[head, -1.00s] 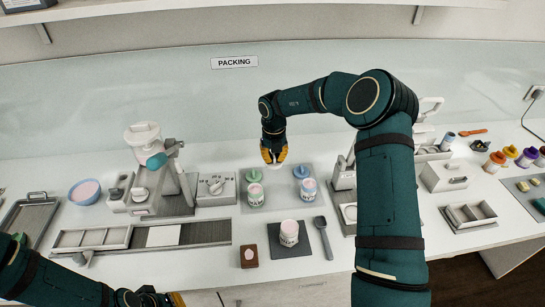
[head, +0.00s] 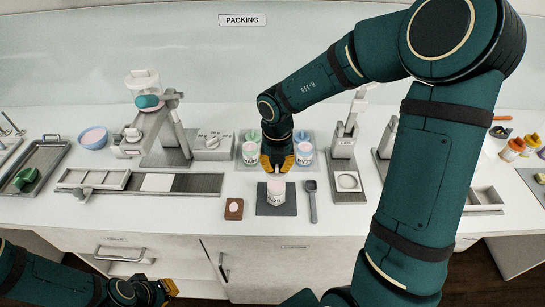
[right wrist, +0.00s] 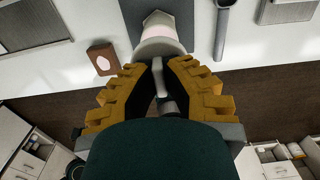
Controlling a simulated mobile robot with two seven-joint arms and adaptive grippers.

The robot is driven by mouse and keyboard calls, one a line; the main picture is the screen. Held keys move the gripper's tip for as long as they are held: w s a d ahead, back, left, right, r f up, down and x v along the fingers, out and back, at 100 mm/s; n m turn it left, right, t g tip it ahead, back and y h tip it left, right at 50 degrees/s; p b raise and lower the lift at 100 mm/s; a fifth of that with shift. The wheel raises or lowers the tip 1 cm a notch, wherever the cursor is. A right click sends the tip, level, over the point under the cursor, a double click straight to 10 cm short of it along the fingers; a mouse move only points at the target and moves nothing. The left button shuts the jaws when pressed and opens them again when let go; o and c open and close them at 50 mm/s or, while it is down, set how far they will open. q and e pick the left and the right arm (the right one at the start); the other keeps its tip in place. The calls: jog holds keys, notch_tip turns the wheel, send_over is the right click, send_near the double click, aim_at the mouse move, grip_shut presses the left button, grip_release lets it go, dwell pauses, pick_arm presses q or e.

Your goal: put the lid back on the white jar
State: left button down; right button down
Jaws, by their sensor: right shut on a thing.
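The white jar (head: 276,197), open with pink cream at its top, stands upright on a dark grey mat (head: 264,210). My right gripper (head: 276,170) is above it, pointing down, shut on the pale lid (head: 276,176). In the right wrist view the gripper's orange fingers (right wrist: 157,75) close on the pale round lid (right wrist: 160,50), with the jar (right wrist: 160,22) just beyond it. The lid appears above the jar; whether they touch I cannot tell. My left gripper (head: 168,288) is low at the left, away from the jar; its opening is unclear.
A jar with a green lid (head: 250,152) and one with a blue lid (head: 304,153) stand just behind. A dark spoon (head: 312,203) lies right of the mat, a brown block (head: 234,209) left. Machines stand on both sides. The counter front is mostly clear.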

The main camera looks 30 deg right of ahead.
jog(key=shift+f+b, duration=1.4)
jog(key=shift+b, duration=0.4)
jog(key=shift+f, duration=0.85)
jog(key=shift+p, duration=1.3)
jog(key=shift+f+p, duration=0.65)
jog(key=shift+p, duration=0.65)
dwell(1.1)
jog(key=shift+c, duration=2.2)
grip_release()
jog(key=shift+r, duration=0.1)
